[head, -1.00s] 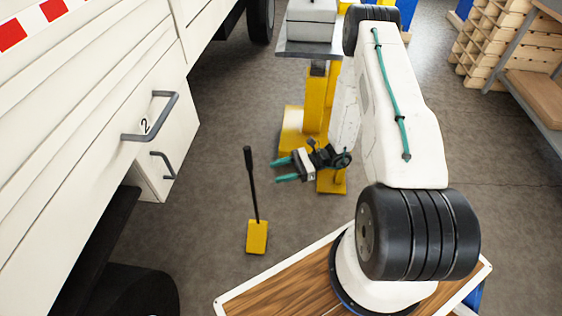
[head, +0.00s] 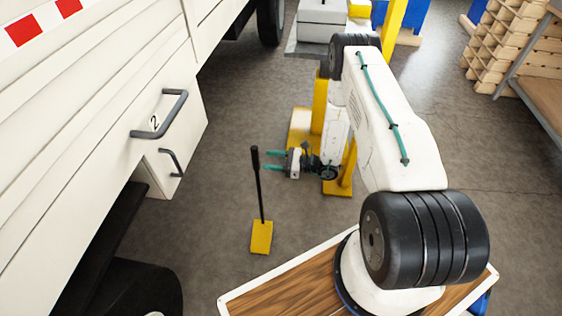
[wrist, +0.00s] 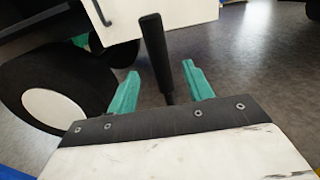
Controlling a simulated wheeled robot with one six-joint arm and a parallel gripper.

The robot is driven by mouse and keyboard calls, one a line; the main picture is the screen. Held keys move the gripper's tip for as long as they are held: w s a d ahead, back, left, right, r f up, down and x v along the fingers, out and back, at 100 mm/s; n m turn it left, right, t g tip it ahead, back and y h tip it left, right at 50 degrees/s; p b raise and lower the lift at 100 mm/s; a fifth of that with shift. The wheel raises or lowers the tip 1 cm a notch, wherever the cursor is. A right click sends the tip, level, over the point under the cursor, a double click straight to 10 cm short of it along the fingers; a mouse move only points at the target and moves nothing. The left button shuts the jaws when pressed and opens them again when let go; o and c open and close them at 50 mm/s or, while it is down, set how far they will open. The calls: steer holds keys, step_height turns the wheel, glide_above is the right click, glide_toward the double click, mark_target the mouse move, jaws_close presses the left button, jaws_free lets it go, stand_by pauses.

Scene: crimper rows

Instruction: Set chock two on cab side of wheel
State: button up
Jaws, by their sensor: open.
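The chock is a yellow block (head: 261,237) on the floor with a long black handle (head: 258,188) standing nearly upright from it. My gripper (head: 267,161) is open and empty, its teal fingers pointing left at the handle's upper part in the head view. In the wrist view the handle (wrist: 154,45) shows in line with the gap between the two fingers (wrist: 161,72); I cannot tell whether it is inside the gap. The yellow block is hidden in the wrist view. A truck wheel (head: 130,288) shows at the lower left; a wheel with a pale hub (wrist: 50,105) shows in the wrist view.
The white truck side, with a door handle (head: 165,118) by a number 2, runs along the left. A yellow stand (head: 320,105) with a grey top is behind my arm. Wooden racks (head: 500,50) stand far right. Floor between truck and chock is clear.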

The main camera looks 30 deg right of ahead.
mark_target(257, 148)
steer(key=shift+x, duration=2.6)
jaws_close()
steer(key=shift+r, duration=2.55)
